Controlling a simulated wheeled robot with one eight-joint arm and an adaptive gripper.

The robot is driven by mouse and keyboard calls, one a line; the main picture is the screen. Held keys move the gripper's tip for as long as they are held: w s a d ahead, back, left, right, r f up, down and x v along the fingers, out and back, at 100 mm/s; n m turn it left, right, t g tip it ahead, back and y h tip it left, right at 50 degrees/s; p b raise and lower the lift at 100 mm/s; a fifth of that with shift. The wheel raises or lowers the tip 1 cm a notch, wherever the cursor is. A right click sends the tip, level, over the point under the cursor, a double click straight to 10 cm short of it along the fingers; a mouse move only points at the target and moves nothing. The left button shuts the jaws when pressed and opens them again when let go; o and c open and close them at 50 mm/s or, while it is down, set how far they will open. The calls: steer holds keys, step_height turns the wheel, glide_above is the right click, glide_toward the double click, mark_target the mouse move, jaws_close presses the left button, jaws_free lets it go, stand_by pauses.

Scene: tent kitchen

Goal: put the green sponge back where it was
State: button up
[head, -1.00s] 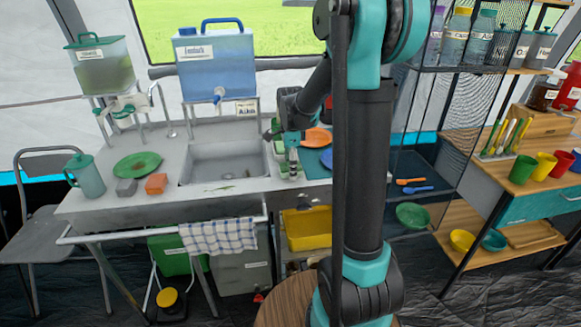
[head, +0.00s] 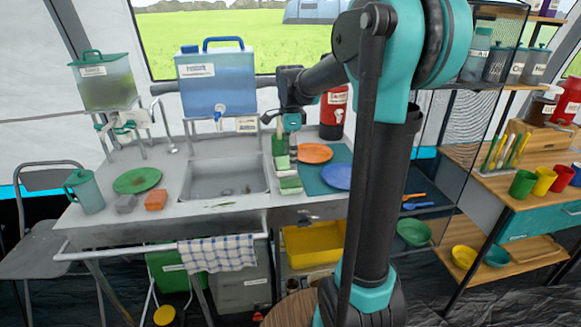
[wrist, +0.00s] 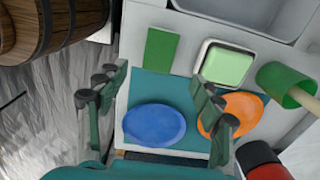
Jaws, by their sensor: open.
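A flat green block (wrist: 161,50), which looks like the sponge, lies on the pale counter near the edge of the teal mat in the wrist view. It also shows beside the sink in the head view (head: 290,185). A white-rimmed dish (wrist: 202,57) with a pale green inside sits beside it; I cannot tell whether that green is its bottom or something in it. My gripper (wrist: 157,100) is open and empty above the mat, its fingers spread apart. In the head view my gripper (head: 292,148) hangs above the counter right of the sink.
The teal mat (wrist: 158,86) holds a blue plate (wrist: 155,124) and an orange plate (wrist: 240,114). A green cup with a handle (wrist: 285,85) and a red extinguisher (head: 334,108) stand at the back. The sink (head: 223,180) is left of the mat.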

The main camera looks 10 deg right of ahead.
steer(key=s+d+f+n+t, duration=0.2)
steer(key=s+f+n, duration=0.5)
steer(key=s+n, duration=0.2)
steer(key=s+d+f+n+t, duration=0.2)
steer(key=s+f+n, duration=0.6)
steer(key=s, duration=0.5)
steer(key=shift+f+n, duration=0.3)
steer(key=shift+n, duration=0.2)
